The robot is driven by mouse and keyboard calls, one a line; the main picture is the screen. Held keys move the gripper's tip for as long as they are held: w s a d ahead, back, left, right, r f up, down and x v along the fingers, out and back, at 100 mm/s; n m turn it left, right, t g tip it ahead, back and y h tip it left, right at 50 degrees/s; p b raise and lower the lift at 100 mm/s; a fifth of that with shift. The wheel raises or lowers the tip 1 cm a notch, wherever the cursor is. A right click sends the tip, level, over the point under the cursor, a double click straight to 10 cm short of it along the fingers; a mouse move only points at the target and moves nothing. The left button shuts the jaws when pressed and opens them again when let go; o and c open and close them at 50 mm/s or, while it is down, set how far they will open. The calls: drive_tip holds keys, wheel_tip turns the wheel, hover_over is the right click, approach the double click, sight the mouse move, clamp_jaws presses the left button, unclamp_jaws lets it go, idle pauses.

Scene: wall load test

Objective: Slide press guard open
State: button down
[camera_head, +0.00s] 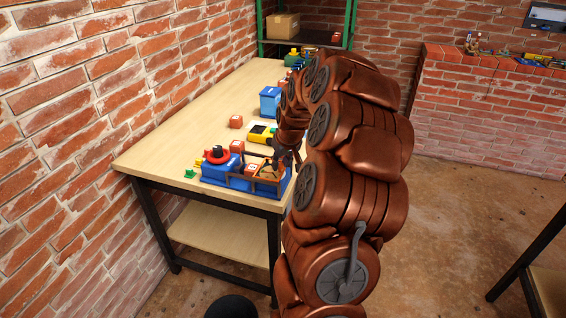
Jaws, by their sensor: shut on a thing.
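The press is a low blue unit (213,173) near the front edge of the wooden table, with a red ring and a black knob on its left part. An orange block with a white label shows inside the frame. My gripper (277,164) is over the press's right end, pointing down, shut on the guard. My arm comes in from the right and hides part of the gripper and the press's back right; the fingertips are small and dark.
The table (165,140) is clear on the left. A brick wall borders the table's left.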

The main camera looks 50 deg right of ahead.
drive_tip(key=shift+s+d, duration=0.2)
drive_tip(key=shift+s, duration=0.2)
drive_tip(key=c, duration=0.9)
unclamp_jaws()
drive_tip(key=shift+s, duration=0.1)
drive_tip(key=shift+c, duration=0.2)
drive_tip(key=shift+r, duration=0.1)
drive_tip(key=v, duration=1.1)
drive_tip(key=shift+s+r, duration=0.2)
drive_tip(key=shift+r, duration=0.15)
